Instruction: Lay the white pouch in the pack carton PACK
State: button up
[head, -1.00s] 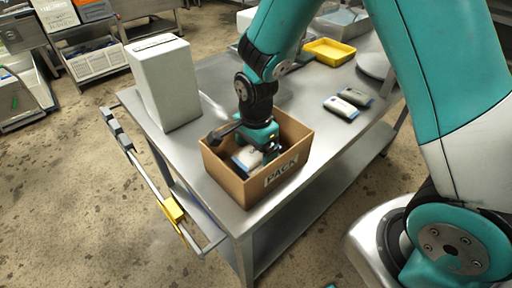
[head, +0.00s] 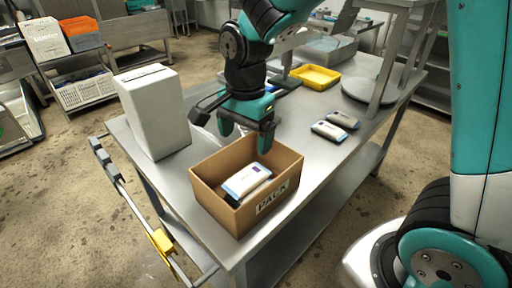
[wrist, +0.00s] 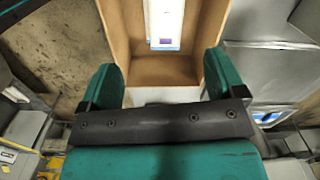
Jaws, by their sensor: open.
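The white pouch (head: 246,180), with a blue edge and a small dark mark, lies inside the open cardboard carton marked PACK (head: 285,187). It looks slightly tilted, with a dark thing partly seen beneath its left end. In the wrist view the pouch (wrist: 165,22) shows between the walls of the carton (wrist: 160,70). My gripper (head: 248,138) is open and empty above the carton's back edge, apart from the pouch. Its two teal fingers are spread in the wrist view (wrist: 160,85).
A tall white box (head: 154,110) stands left of the carton on the steel table (head: 200,149). Two pouches (head: 329,131) (head: 343,119) lie to the right. A yellow tray (head: 315,77) sits farther back. The table is bare between carton and pouches.

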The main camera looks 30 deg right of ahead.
jog(key=s+a+r+n+y, duration=0.2)
jog(key=s+r+n, duration=0.1)
jog(key=s+n, duration=0.5)
jog(key=s+a+r+n+y, duration=0.1)
jog(key=s+a+r+n, duration=0.1)
jog(key=s+n, duration=0.7)
jog(key=shift+r+n+y, duration=0.4)
jog(key=shift+r+n, duration=0.4)
jog(key=shift+n, duration=0.4)
